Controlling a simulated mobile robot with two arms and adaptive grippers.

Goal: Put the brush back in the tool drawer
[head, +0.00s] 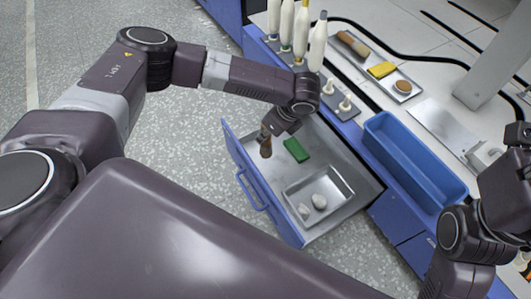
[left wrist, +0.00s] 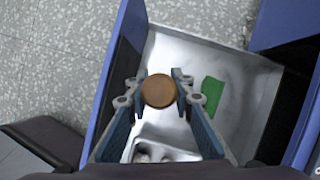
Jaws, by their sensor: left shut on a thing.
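My left gripper (head: 264,134) is shut on the brush (head: 266,148), a brown wooden piece hanging roughly upright below the fingers. In the left wrist view the brush shows as a round brown end (left wrist: 158,91) between the two fingertips. The blue-fronted tool drawer (head: 244,172) is pulled open, and the brush is over it, near its front panel. It appears to be above the drawer floor. In the drawer are a green pad (head: 296,150) and a metal tray (head: 335,186) with pale lumps. My right arm is at the right edge; its fingers cannot be made out.
On the counter stand white bobbins (head: 318,42), a blue bin (head: 410,160), and a tray with a brown item (head: 352,44), a yellow sponge (head: 381,70) and a round brown piece (head: 403,86). The drawer floor around the green pad has bare room.

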